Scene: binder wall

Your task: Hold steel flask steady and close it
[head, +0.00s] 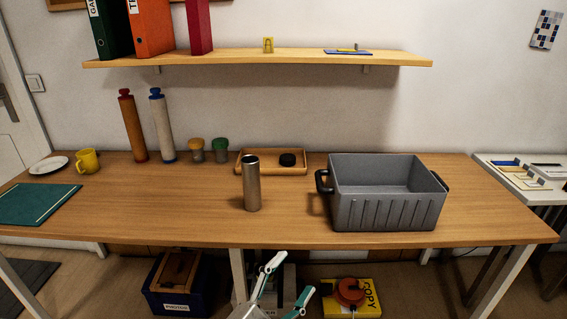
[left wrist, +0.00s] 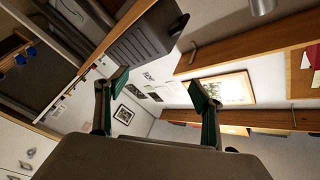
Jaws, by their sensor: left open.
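The steel flask (head: 252,187) stands upright near the middle of the wooden table in the head view, its top open and dark. A round black lid (head: 287,160) lies apart from it, in a shallow wooden tray (head: 254,170) behind and to the right. My left gripper (head: 289,278) is at the bottom of the head view, in front of the table and lower than the flask. Its fingers are spread and empty. In the left wrist view the fingers (left wrist: 158,84) are also wide apart with nothing between them. My right gripper is not in view.
A grey crate (head: 385,212) with black handles stands right of the flask. Two rolling-pin-like cylinders, two small jars (head: 220,150), a yellow mug (head: 87,161) and a plate stand back left. A shelf (head: 230,61) hangs above.

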